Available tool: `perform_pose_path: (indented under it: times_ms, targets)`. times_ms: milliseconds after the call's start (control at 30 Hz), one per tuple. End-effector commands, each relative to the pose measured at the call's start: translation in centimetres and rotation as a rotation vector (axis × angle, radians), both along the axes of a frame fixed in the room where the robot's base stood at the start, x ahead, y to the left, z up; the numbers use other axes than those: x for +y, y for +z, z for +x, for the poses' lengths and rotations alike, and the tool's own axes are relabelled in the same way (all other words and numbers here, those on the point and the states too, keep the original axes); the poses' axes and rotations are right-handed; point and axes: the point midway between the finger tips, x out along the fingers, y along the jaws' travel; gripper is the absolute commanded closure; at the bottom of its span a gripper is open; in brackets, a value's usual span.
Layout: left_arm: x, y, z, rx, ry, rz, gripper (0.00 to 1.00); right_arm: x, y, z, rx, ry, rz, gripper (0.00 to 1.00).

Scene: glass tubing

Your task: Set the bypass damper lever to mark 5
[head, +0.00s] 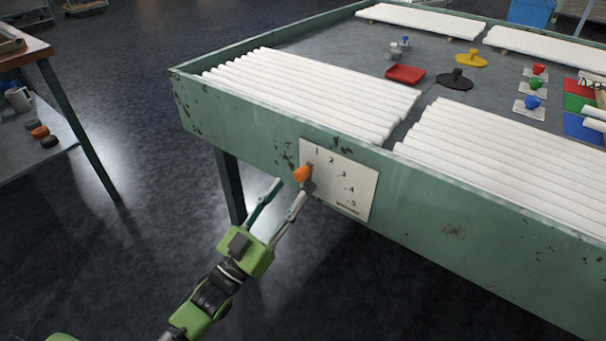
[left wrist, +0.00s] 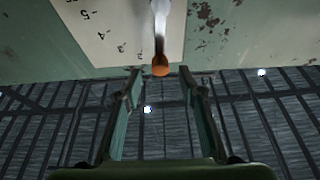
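The bypass damper lever (head: 301,174) has an orange knob on a grey stem. It sits at the left part of a pale mark plate (head: 358,207) on the green table side. The marks 1 to 5 run from upper left to lower right. The knob is nearest mark 1; the exact setting is hard to tell. My left gripper (head: 290,189) is open just in front of the knob. In the left wrist view the lever (left wrist: 160,67) hangs centred between and slightly beyond the spread fingertips (left wrist: 160,76), with gaps on both sides. My right gripper is out of view.
White glass tubes (head: 310,95) lie in rows on the green-edged table (head: 480,224). A red dish (head: 405,74) and several coloured knobs stand farther back. A side bench (head: 30,135) is at the left. The floor between is clear.

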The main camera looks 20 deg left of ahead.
Motion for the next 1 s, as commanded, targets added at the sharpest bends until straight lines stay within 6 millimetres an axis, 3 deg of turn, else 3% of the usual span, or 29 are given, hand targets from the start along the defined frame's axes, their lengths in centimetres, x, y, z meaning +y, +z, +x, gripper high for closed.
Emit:
perform_pose_path:
  times_ms: [100, 300, 767, 900, 1000]
  targets:
    - [-0.8, 1.1, 2.2, -0.005, -0.001, -0.001, 0.63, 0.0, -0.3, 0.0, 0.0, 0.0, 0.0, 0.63]
    - [-1.7, 2.1, 4.8, -0.002, 0.0, -0.001, 0.63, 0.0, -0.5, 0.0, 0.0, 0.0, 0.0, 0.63]
    - [-2.2, 2.5, 5.8, 0.001, 0.0, 0.0, 0.63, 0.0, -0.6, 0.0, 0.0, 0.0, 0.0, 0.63]
    - [-2.1, 2.5, 5.8, 0.001, 0.0, 0.0, 1.0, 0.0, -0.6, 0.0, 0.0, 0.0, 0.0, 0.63]
    - [-2.1, 2.5, 5.8, 0.001, 0.0, 0.0, 1.0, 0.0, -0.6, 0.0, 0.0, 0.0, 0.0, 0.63]
